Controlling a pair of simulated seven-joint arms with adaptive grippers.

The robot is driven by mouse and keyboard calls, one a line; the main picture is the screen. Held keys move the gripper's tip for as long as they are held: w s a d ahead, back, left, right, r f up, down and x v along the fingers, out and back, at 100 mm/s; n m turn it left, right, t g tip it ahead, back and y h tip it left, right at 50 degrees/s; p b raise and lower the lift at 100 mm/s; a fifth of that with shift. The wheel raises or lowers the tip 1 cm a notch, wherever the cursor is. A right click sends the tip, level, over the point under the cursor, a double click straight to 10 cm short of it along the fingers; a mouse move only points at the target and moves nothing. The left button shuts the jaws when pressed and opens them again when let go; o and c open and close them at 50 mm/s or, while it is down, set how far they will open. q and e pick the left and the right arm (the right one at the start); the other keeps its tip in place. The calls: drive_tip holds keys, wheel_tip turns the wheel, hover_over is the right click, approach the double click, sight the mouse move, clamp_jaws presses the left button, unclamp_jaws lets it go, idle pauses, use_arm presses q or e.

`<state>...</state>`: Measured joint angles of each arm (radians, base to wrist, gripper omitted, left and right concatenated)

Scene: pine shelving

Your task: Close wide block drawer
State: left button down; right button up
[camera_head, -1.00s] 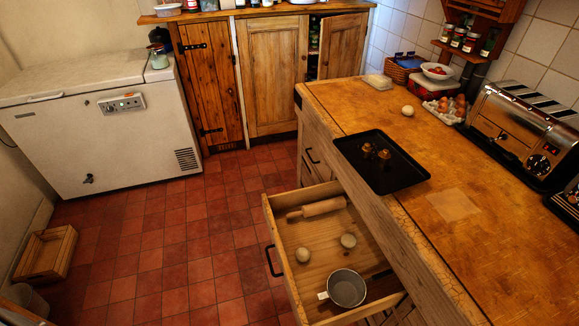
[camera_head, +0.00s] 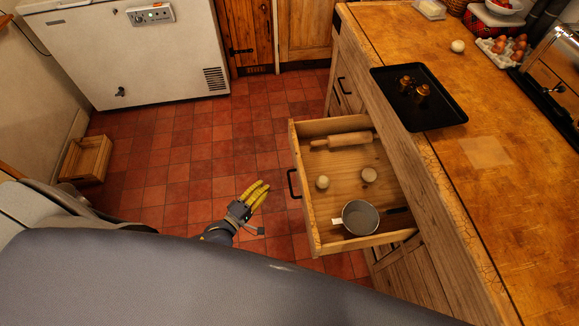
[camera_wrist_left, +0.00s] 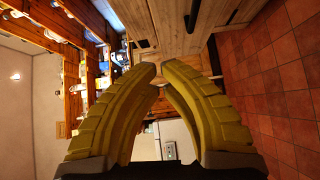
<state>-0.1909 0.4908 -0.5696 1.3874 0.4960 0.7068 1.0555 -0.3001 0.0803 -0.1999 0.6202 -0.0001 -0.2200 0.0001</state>
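The wide wooden drawer (camera_head: 312,222) stands pulled out of the block under the worktop. Its black handle (camera_head: 292,183) is on the front panel, facing left. Inside lie a rolling pin (camera_head: 341,141), two small round pale things (camera_head: 322,182) and a grey metal pan (camera_head: 360,217). My left gripper (camera_head: 263,186) is over the floor, left of the handle and apart from it. In the left wrist view its yellow fingers (camera_wrist_left: 160,72) hold nothing, with a narrow gap between their tips. My right gripper is not in view.
A black tray (camera_head: 425,108) with small brown items lies on the worktop (camera_head: 487,200) above the drawer. A wooden crate (camera_head: 86,158) and a white chest freezer (camera_head: 155,65) stand at the left. The red tiled floor left of the drawer is free. A grey part of mine covers the bottom.

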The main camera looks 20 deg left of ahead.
use_arm(q)
drive_tip(key=shift+n, duration=0.4)
drive_tip(key=shift+s+d+x, duration=0.1)
drive_tip(key=shift+d+x, duration=0.3)
drive_tip(key=shift+x, duration=1.75)
drive_tip(key=shift+s+d+x, duration=0.15)
drive_tip(key=shift+d+x, duration=0.25)
drive_tip(key=shift+x, duration=1.75)
drive_tip(key=shift+s+d+x, duration=0.1)
drive_tip(key=shift+d+x, duration=0.3)
drive_tip(key=shift+x, duration=1.75)
drive_tip(key=shift+r, duration=0.2)
